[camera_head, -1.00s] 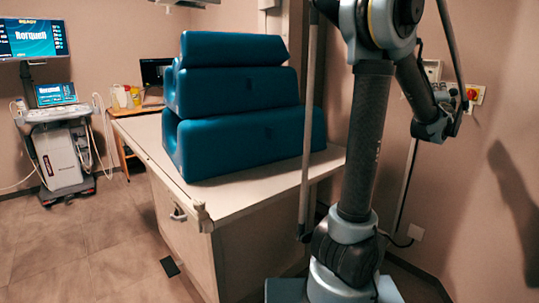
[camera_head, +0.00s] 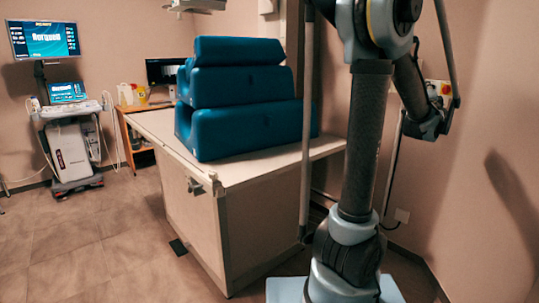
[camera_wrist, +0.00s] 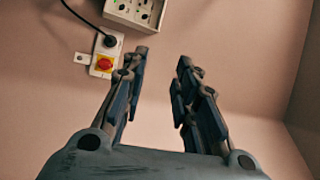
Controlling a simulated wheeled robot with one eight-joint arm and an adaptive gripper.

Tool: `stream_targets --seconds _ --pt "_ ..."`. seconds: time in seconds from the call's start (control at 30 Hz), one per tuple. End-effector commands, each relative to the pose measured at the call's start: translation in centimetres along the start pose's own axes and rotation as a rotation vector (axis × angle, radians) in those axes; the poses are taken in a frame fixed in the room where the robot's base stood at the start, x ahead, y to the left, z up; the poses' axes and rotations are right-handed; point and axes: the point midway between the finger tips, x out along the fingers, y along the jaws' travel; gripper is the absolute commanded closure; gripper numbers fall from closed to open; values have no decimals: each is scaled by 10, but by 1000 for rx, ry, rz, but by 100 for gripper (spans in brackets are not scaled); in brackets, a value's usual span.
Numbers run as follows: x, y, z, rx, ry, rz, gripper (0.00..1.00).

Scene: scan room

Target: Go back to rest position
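My gripper (camera_wrist: 160,72) shows in the wrist view with its two fingers apart and nothing between them. In the head view my arm (camera_head: 367,140) stands upright at the right, folded at the top. The gripper itself cannot be made out in the head view.
A cabinet table (camera_head: 245,178) with stacked blue cushions (camera_head: 240,130) stands left of my arm. A red-yellow switch (camera_wrist: 104,63) and a socket box (camera_wrist: 137,12) are on the wall. Floor at the left (camera_head: 90,245) is clear.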

Motion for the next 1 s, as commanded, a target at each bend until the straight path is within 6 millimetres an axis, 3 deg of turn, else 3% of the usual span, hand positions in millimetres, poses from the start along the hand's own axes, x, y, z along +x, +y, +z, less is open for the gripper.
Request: stream_targets --seconds 0.27,0.37,0.47,0.7,0.9,1.0 --pt "-15 -16 72 -62 -161 15 72" --pt "-26 -20 109 -94 -245 26 72" --pt "-44 -24 159 -138 -362 44 72" --pt "-123 -19 285 -275 -699 117 72" --pt "-216 2 363 -410 -983 210 72" --pt "-269 18 389 -489 -1119 268 72"
